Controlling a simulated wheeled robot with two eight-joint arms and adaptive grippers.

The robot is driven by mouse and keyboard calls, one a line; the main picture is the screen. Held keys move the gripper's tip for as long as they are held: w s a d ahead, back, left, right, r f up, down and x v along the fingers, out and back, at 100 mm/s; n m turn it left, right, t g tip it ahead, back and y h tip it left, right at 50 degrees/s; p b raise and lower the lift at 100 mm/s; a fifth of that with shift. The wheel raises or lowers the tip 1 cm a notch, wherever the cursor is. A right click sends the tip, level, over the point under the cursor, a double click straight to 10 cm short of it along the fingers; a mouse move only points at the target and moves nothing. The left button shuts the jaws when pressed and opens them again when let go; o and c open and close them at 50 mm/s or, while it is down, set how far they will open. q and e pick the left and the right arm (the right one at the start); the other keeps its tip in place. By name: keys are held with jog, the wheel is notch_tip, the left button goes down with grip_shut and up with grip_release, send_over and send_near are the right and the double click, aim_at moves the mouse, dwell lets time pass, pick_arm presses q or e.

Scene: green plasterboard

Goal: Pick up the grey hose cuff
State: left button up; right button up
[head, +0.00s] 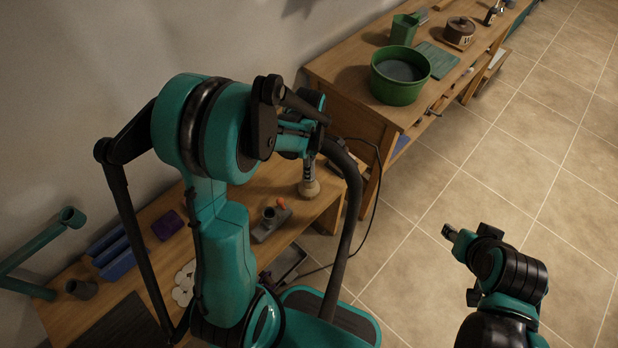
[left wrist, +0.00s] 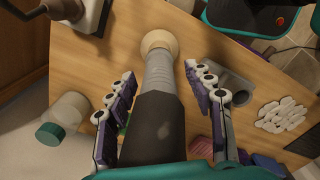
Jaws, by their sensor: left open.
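The grey hose cuff (left wrist: 162,78) is a ribbed tube between my left gripper's fingers in the left wrist view. A dark hose section (left wrist: 155,128) joins its near end, and a beige round piece (left wrist: 157,42) is at its far end on the bench. In the head view the cuff (head: 309,172) stands roughly upright on the bench, its top partly hidden by my arm. My left gripper (left wrist: 160,73) is open, with one finger on each side of the cuff. I cannot tell whether they touch it.
A grey tool (head: 270,221) lies on the low bench (head: 320,205) close to the cuff. A white-and-green jar (left wrist: 66,115) and white pieces (left wrist: 282,114) flank the hose. A green tub (head: 399,76) stands on the farther bench. Tiled floor (head: 400,260) is open at right.

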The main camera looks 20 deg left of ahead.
pick_arm(q)
notch_tip(320, 180, down, 3)
jog(key=shift+w+r+b, duration=0.1)
jog(key=shift+r+b, duration=0.1)
jog(key=shift+b, duration=0.1)
jog(key=shift+r, duration=0.1)
grip_shut()
